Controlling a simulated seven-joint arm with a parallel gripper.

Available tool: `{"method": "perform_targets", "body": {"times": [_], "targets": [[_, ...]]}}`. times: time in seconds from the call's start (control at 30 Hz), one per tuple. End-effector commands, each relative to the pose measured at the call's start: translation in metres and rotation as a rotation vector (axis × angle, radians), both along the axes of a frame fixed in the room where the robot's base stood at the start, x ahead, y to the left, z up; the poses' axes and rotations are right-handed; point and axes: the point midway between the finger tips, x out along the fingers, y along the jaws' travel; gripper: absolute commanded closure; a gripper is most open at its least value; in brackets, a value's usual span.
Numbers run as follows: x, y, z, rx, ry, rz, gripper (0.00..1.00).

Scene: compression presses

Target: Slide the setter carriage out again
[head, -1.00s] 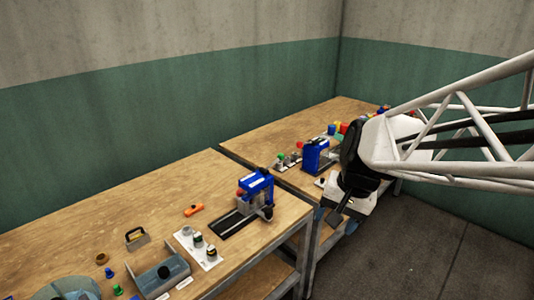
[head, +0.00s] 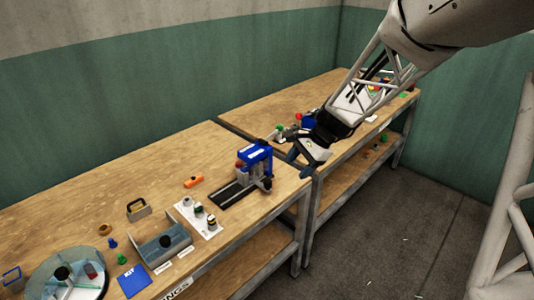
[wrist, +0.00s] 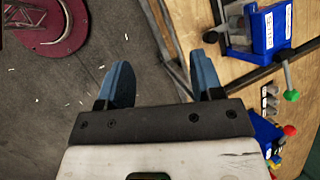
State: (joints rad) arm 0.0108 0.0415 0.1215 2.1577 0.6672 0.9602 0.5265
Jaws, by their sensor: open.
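The blue press (head: 259,158) stands near the right end of the near table. A dark slide track (head: 234,194) runs out of it toward the front left. A grey block sits low in the press, but I cannot make out whether it is the setter carriage. My gripper (head: 298,164) hangs to the right of this press, apart from it, near the table's right end. A blue press (wrist: 270,28) with white labels shows at the upper right there.
A white plate with small cylinders (head: 199,218), an orange tool (head: 194,181) and a grey tray (head: 163,247) lie left of the press. A second table (head: 330,100) stands behind a narrow gap. Open floor (head: 390,240) lies to the right.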

Motion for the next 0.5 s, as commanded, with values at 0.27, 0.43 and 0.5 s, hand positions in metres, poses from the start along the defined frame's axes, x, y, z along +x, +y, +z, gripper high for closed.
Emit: {"method": "perform_targets", "body": {"times": [0.27, 0.43, 0.5], "targets": [[0.051, 0.011, -0.039, 0.079, 0.106, -0.147, 0.4], [0.081, 0.018, -0.066, 0.124, 0.172, -0.236, 0.4], [0.093, 0.02, -0.077, 0.143, 0.199, -0.273, 0.4]]}}
